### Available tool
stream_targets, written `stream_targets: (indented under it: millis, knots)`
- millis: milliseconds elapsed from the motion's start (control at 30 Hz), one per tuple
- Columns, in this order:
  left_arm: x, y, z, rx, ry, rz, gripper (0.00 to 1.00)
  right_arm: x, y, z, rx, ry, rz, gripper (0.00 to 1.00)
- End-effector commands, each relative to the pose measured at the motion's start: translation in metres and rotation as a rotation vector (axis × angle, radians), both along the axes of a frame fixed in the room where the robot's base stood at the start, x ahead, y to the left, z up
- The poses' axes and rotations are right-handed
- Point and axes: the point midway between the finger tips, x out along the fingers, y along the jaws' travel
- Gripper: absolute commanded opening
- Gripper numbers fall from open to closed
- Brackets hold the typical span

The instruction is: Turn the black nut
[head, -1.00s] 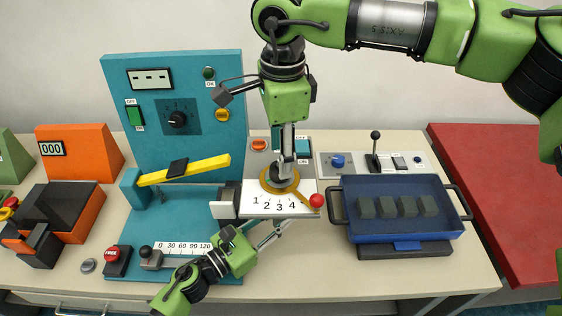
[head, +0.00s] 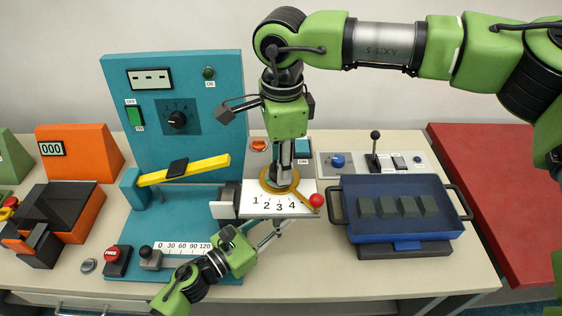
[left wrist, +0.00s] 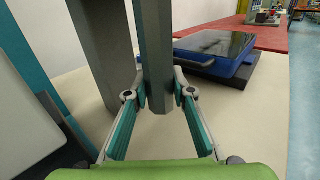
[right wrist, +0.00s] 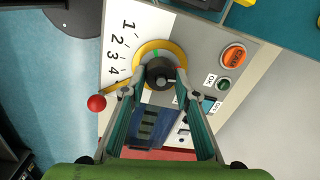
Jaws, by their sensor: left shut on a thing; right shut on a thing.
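The black nut (right wrist: 160,68) sits in the middle of a yellow ring (right wrist: 146,50) on a white panel numbered 1 to 4. My right gripper (right wrist: 160,82) points down at it, with a fingertip on each side, shut on it. In the head view my right gripper (head: 281,184) hides most of the nut. A yellow pointer with a red ball (head: 316,200) extends from the ring, beyond the 4. My left gripper (left wrist: 160,96) is shut on a grey upright post (left wrist: 155,45); in the head view it is in front of and below the numbered panel (head: 262,207).
A blue tray (head: 405,236) with several dark blocks stands to the right. A teal panel (head: 215,150) with a yellow bar (head: 208,167) rises to the left. A black lever (head: 375,150) stands behind the tray. The table front is clear between left arm and tray.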

Motion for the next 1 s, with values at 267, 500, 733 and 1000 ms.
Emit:
stream_targets:
  millis: [267,500,733,1000]
  knots:
    - [0.0001,0.0005,-0.0003,0.001,0.001,0.001,0.0,0.0001,0.0006,-0.0004,0.001,-0.001,-0.093,0.07]
    - [0.0,0.0004,-0.0003,0.001,0.0,0.0,0.0,-0.0005,0.0011,-0.0003,0.001,-0.001,-0.281,0.07]
    - [-0.0001,0.0002,-0.0002,0.001,0.0,0.0,0.0,-0.0009,0.0014,0.0,0.002,0.0,-0.5,0.07]
    - [-0.0003,0.0,-0.0001,0.001,-0.001,-0.001,0.0,-0.0014,0.0021,0.0002,0.001,0.0,-0.758,0.07]
